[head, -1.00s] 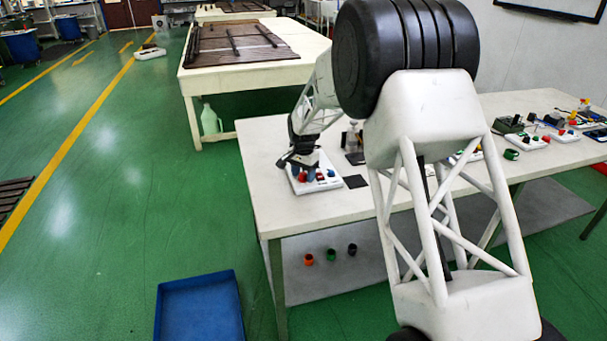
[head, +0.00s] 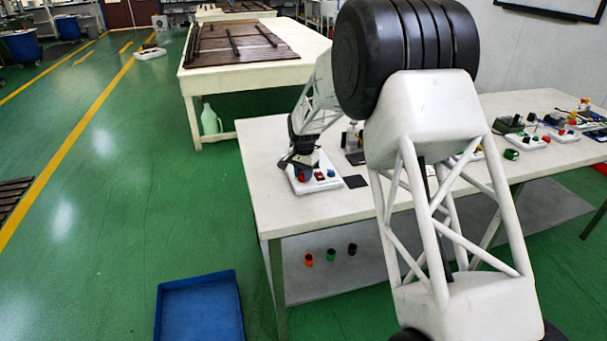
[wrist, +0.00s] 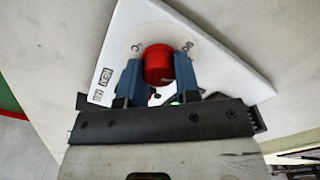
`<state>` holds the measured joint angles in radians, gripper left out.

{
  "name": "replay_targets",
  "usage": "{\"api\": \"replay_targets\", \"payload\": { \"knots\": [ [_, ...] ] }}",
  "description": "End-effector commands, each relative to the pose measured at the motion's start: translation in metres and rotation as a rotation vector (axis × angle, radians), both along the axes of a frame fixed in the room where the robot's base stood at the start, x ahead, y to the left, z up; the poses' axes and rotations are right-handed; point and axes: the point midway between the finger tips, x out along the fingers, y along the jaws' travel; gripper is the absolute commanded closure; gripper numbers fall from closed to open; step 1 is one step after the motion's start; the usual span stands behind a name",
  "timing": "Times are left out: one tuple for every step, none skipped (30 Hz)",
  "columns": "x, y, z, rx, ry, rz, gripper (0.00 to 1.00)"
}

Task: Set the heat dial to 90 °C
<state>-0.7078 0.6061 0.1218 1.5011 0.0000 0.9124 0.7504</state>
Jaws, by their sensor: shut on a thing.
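The heat dial (wrist: 158,64) is a round red knob on a white panel (wrist: 218,66) in the wrist view. My gripper (wrist: 159,82) has its two blue fingers on either side of the dial, shut on it. Part of the panel is hidden behind my gripper.
The panel stands on a long white table (head: 280,217). A dark flat square (head: 356,182) lies right of it. More devices (head: 530,138) stand at the table's right end. A blue bin (head: 200,308) is on the floor, and several small cups (head: 331,255) are on the lower shelf.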

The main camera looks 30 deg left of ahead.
Motion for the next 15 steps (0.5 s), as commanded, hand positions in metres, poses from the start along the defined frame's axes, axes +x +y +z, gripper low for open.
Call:
{"api": "replay_targets", "payload": {
  "knots": [
    [-0.0004, -0.0002, -0.0006, -0.001, 0.001, 0.02, 0.93],
    [-0.0003, -0.0001, -0.0005, -0.001, 0.001, 0.035, 0.93],
    [-0.0003, 0.0, -0.0004, -0.001, 0.001, 0.058, 0.93],
    [-0.0002, 0.0, -0.0005, -0.001, 0.001, 0.076, 0.93],
    [-0.0003, 0.0001, -0.0006, -0.001, 0.001, 0.095, 0.93],
    [-0.0002, 0.0002, -0.0004, -0.001, 0.001, 0.122, 0.93],
    [-0.0002, 0.0003, 0.0, 0.0, 0.001, 0.145, 0.93],
    [-0.0002, 0.0003, 0.0002, 0.0, 0.0, 0.167, 0.93],
    [-0.0004, 0.0003, 0.0, -0.001, 0.001, 0.198, 0.93],
    [-0.0005, 0.0002, -0.0003, -0.001, 0.001, 0.222, 0.93],
    [-0.0005, 0.0003, -0.0004, -0.001, 0.001, 0.247, 0.93],
    [-0.0003, 0.0006, -0.0001, -0.001, 0.001, 0.28, 0.93],
    [-0.0003, 0.0007, -0.0001, 0.0, 0.001, 0.305, 0.93],
    [-0.0003, 0.0007, -0.0004, -0.001, 0.001, 0.33, 0.93],
    [-0.0005, 0.0007, -0.0006, -0.001, 0.001, 0.362, 0.93]
  ]
}}
